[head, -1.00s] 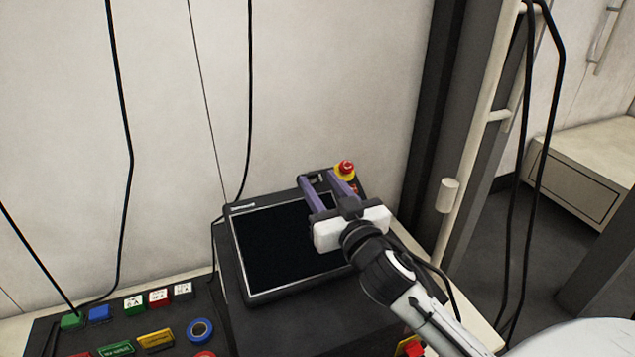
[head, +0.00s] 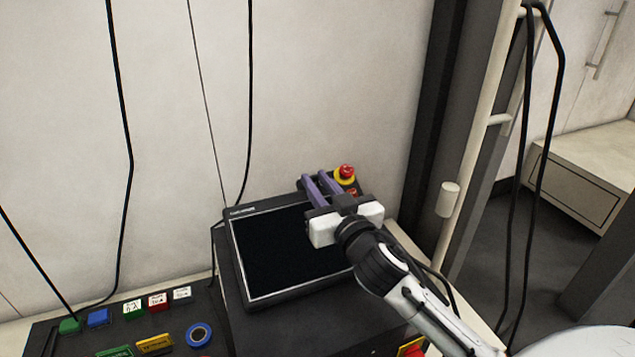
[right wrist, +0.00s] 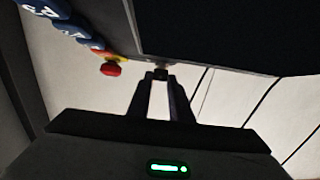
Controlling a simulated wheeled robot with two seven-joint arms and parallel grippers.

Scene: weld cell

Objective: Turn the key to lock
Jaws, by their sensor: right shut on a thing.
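My right gripper (head: 316,175) reaches in from the lower right over the black console screen (head: 285,245). Its purple fingers are close together at the console's back top edge, beside the emergency stop. In the right wrist view the fingertips (right wrist: 161,76) are shut on a small dark thing at the console panel's edge, apparently the key (right wrist: 161,70). The key is mostly hidden by the fingers, and its turn angle cannot be made out. My left gripper is in neither view.
A red emergency stop button (head: 346,171) on a yellow base sits just right of the fingers. Several coloured labelled buttons and a blue tape roll (head: 199,334) lie at lower left. A pale post (head: 482,150) with black cables stands to the right.

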